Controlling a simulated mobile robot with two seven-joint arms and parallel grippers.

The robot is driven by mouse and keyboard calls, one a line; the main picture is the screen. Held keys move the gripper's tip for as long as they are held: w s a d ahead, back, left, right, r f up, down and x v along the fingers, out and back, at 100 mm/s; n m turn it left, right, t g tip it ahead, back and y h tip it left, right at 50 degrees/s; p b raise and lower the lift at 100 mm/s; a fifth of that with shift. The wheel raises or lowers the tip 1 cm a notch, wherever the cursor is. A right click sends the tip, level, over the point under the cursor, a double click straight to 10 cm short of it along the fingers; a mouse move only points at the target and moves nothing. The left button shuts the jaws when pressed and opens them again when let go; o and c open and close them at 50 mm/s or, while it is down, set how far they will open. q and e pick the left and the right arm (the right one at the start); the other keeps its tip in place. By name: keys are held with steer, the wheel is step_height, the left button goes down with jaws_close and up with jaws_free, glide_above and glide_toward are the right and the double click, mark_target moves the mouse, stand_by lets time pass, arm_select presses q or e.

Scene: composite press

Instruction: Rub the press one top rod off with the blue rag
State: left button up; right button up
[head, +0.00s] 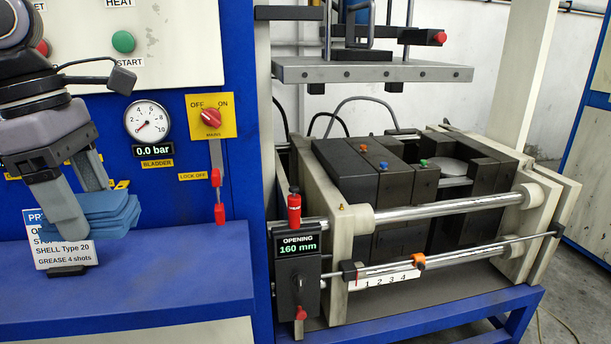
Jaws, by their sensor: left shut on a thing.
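My left gripper (84,207) comes in from the left and is shut on the blue rag (112,212), which is folded in several layers. The rag hangs in front of the blue cabinet, well to the left of the press and apart from it. The press top rod (445,207) is a shiny chrome bar running across the front of the press between pale end plates. A lower chrome rod (440,257) runs below it. My right gripper is not in view.
A display reading 160 mm (298,245) and a red-capped part (294,208) stand at the top rod's left end. An orange clip (418,261) sits on the lower rod. A grey plate (375,73) hangs above the press. The blue ledge (150,280) is mostly clear.

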arm_select(q)
steer(key=shift+s+d+f+m, duration=0.15)
steer(key=shift+s+f+m, duration=0.2)
steer(key=shift+f+m, duration=0.15)
steer(key=shift+s+d+f+m, duration=0.1)
steer(key=shift+s+f+m, duration=0.3)
steer(key=shift+f, duration=0.15)
steer(key=d+f+m+g+y, duration=0.1)
steer(key=d+f+m, duration=0.1)
steer(key=f+m, duration=0.7)
steer(key=w+d+f+m+g, duration=0.1)
steer(key=d+f+m, duration=0.1)
steer(key=f+m, duration=0.7)
step_height(320, 180, down, 5)
steer(key=shift+d+m+y, duration=0.25)
steer(key=shift+m+y, duration=0.15)
